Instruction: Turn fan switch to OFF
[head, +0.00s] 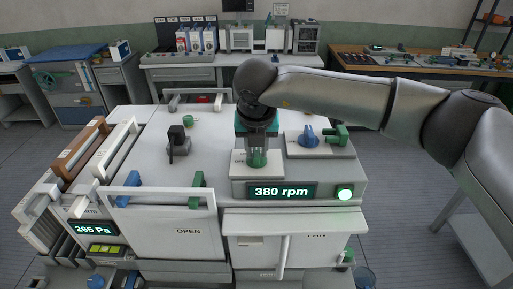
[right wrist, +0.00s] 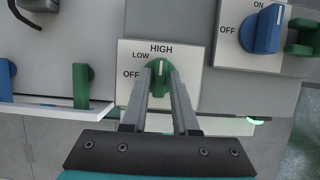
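The fan switch is a green knob (right wrist: 161,72) on a white plate (right wrist: 190,60) marked OFF, LOW and HIGH in the right wrist view. Its handle stands upright there, pointing to HIGH. My right gripper (right wrist: 163,82) has one finger on each side of the handle and seems closed on it. In the head view, my right gripper (head: 257,155) reaches down over the knob, partly hiding it. The display (head: 281,191) below reads 380 rpm, and a green lamp (head: 344,193) glows beside it. My left gripper is not in view.
Right of the fan switch is a blue knob (head: 308,136) marked ON and OFF, with a green part (head: 337,134) beside it. To the left are a black switch (head: 178,139), an OPEN panel (head: 165,228) with green handle, and a 265 Pa display (head: 90,229).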

